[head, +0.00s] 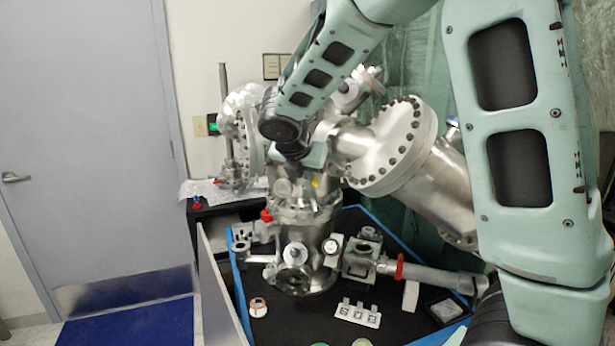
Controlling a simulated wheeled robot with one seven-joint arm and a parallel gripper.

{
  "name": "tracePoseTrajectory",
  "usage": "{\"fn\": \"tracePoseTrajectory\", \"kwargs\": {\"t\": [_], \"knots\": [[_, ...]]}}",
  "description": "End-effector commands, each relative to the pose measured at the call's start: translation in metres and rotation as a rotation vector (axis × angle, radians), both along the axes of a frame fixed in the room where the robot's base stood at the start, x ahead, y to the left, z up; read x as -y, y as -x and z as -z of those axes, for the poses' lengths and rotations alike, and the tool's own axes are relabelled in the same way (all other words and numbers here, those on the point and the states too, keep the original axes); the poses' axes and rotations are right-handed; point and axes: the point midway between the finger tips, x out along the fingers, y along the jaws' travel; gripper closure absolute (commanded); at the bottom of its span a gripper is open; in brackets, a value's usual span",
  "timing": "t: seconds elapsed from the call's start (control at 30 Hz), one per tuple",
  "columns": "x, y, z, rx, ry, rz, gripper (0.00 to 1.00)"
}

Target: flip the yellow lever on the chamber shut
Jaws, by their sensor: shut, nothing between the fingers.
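The chamber (305,215) is a shiny metal vessel with bolted flanges and ports, in the middle of the head view. A small yellow patch (315,182), which looks like part of the lever, shows on its upper part. My arm reaches in from the right and comes down over the top of the chamber. My gripper (308,170) is shut and empty, close above the yellow patch. My wrist and the metal parts hide most of it and most of the lever. I cannot tell whether it touches the lever or how the lever is turned.
A large bolted flange and tube (395,150) stand just right of my wrist. The chamber stands on a black table (300,325) with a blue edge. A white marker plate (358,314) and a small round container (258,307) lie in front. A grey door (85,150) is at left.

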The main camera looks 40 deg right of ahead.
Motion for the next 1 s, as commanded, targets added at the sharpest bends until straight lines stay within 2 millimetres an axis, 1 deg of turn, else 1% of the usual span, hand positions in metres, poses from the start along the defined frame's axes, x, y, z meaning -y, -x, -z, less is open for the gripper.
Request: {"fn": "tracePoseTrajectory", "kwargs": {"t": [0.33,0.63,0.87,1.0], "knots": [[0.000,-0.002,0.008,0.072,-0.003,0.000,1.00],[0.000,-0.006,0.019,0.224,-0.008,0.001,1.00],[0.000,-0.010,0.017,0.339,-0.012,0.000,1.00],[0.000,-0.013,0.016,0.342,-0.012,0.002,1.00]]}}
